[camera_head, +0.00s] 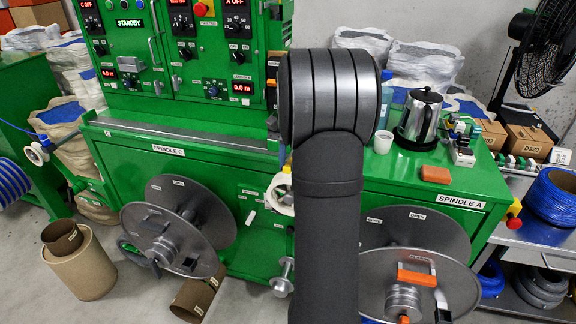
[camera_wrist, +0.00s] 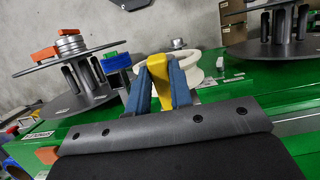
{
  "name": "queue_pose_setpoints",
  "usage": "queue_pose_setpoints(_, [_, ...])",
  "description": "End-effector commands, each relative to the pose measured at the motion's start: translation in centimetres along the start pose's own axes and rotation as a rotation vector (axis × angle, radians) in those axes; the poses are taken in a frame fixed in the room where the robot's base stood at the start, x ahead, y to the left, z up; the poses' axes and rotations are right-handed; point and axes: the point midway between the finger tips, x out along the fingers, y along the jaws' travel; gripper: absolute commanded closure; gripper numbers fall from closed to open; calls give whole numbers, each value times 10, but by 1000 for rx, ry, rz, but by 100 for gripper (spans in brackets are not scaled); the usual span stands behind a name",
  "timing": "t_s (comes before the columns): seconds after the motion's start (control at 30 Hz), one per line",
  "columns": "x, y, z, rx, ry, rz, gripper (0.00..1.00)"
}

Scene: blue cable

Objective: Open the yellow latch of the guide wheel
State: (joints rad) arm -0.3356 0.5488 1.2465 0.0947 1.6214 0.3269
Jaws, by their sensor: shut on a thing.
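In the wrist view the yellow latch (camera_wrist: 157,68) stands up between the two blue fingers of my gripper (camera_wrist: 160,74). The fingers are shut on it, one on each side. The white guide wheel (camera_wrist: 194,65) is just behind the fingers and partly hidden by them. In the head view a white wheel (camera_head: 279,194) shows at the left edge of my dark arm, which hides the rest of it. My gripper and the latch are hidden behind the arm in that view.
Large grey reel discs (camera_head: 413,283) with an orange latch (camera_head: 416,277) stand at spindle A. Another grey reel (camera_head: 174,225) is at spindle C. A kettle (camera_head: 420,115) and a white cup (camera_head: 383,142) stand on the green bench.

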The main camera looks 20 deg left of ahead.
Motion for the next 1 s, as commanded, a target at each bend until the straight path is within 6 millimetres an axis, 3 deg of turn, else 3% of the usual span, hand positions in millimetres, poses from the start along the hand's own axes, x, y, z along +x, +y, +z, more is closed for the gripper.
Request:
queue_pose_setpoints(0.43, [-17, 0, -8, 1, -223, 0, 100])
queue_pose_setpoints(0.97, [-19, 0, -9, 0, -253, -1, 100])
queue_pose_setpoints(1.0, [-19, 0, -9, 1, -253, -1, 76])
